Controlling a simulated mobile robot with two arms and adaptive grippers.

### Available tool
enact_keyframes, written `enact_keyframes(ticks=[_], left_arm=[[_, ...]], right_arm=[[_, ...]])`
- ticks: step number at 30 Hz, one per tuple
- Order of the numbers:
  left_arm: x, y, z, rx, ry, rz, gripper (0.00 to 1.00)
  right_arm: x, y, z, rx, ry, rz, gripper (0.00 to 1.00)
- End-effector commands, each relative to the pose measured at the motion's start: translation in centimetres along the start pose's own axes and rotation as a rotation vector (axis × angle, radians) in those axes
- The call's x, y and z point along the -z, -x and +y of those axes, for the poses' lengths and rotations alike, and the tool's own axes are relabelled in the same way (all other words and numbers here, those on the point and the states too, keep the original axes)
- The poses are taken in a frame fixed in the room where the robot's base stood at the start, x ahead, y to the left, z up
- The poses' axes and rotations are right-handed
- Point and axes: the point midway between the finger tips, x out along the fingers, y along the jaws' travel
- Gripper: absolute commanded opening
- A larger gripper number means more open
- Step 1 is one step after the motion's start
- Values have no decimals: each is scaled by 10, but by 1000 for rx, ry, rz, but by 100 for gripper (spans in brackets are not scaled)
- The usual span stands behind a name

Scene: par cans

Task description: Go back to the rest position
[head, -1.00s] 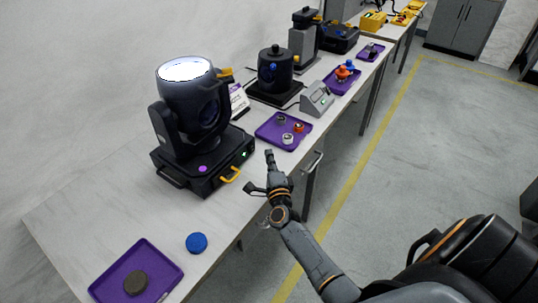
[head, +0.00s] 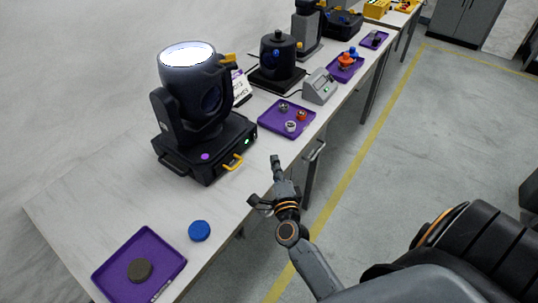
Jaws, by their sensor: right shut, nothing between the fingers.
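My right gripper (head: 268,185) is in the middle of the head view, at the front edge of the long white table (head: 90,195). It is shut with nothing in it, and its arm comes in from the lower right. It is apart from the black moving-head lamp (head: 188,105), which stands to its left with a lit white top. A blue round puck (head: 199,230) lies on the table to the lower left of the gripper. My left gripper is not in view.
A purple tray (head: 165,246) with a dark round disc (head: 139,271) lies at the near left. Another purple tray (head: 272,122) holds small round parts. A grey box (head: 320,87) and more devices stand farther along. The floor (head: 430,140) at right is clear, with a yellow line.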

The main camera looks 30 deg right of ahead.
Motion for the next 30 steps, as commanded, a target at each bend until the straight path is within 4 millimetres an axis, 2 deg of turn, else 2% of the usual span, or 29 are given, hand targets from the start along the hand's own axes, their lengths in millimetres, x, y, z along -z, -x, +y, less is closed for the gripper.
enact_keyframes(ticks=[8, 11, 14, 18, 22, 26, 30], left_arm=[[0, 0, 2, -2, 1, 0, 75], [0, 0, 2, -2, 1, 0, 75], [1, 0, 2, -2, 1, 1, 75], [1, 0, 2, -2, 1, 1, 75], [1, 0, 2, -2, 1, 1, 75], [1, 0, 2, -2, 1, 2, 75], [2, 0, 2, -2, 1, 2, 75]], right_arm=[[-3, 0, -1, -2, 10, -14, 0], [-18, 5, -5, -13, 71, -91, 0], [-50, 18, -8, -39, 210, -251, 0], [-96, 57, -4, -99, 496, -532, 0], [-117, 105, 11, -173, 780, -772, 0], [-114, 156, 27, -267, 1059, -982, 0], [-92, 200, 36, -376, 1299, -1143, 0]])
